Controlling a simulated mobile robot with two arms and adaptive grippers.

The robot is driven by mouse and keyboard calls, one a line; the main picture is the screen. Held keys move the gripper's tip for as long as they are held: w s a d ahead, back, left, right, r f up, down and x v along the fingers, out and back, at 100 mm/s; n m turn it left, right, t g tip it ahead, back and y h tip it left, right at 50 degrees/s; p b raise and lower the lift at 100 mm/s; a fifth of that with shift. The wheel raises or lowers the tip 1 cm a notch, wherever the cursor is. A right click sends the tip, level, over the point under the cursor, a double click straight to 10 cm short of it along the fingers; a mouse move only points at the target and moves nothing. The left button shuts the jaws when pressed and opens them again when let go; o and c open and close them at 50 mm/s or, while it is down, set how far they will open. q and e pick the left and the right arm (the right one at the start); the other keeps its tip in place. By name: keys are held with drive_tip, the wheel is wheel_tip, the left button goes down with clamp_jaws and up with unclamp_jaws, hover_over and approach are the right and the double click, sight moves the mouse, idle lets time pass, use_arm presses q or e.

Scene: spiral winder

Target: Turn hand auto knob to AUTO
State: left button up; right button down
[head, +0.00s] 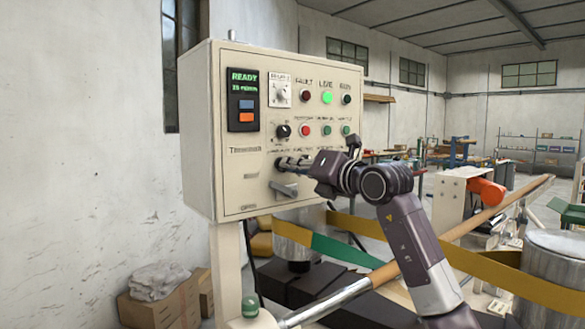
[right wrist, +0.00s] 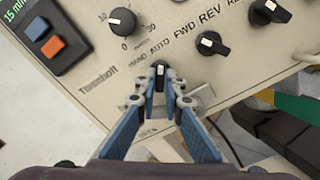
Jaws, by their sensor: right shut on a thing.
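The control box (head: 225,190) stands at the left of the head view with a beige front panel. My right gripper (head: 284,163) reaches its lower part from the right; the fingers cover the knob there. In the right wrist view, the small black hand auto knob (right wrist: 160,72) lies between the fingertips of my right gripper (right wrist: 161,80), which are shut on it. The words HAND and AUTO stand above it. The knob's pale mark points about straight up in that picture, near the word AUTO. My left gripper is not in view.
A black dial (right wrist: 122,21) sits above the knob, and the FWD/REV switch (right wrist: 210,43) is to its right. A grey handle (head: 284,188) juts out just below my right gripper. A long roller bar (head: 430,250) and yellow band (head: 500,280) lie to the right.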

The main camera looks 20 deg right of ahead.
idle(0.4)
drive_tip(key=c, duration=2)
unclamp_jaws()
drive_tip(key=shift+c, duration=0.2)
drive_tip(key=shift+s, duration=0.1)
drive_tip(key=v, duration=1.2)
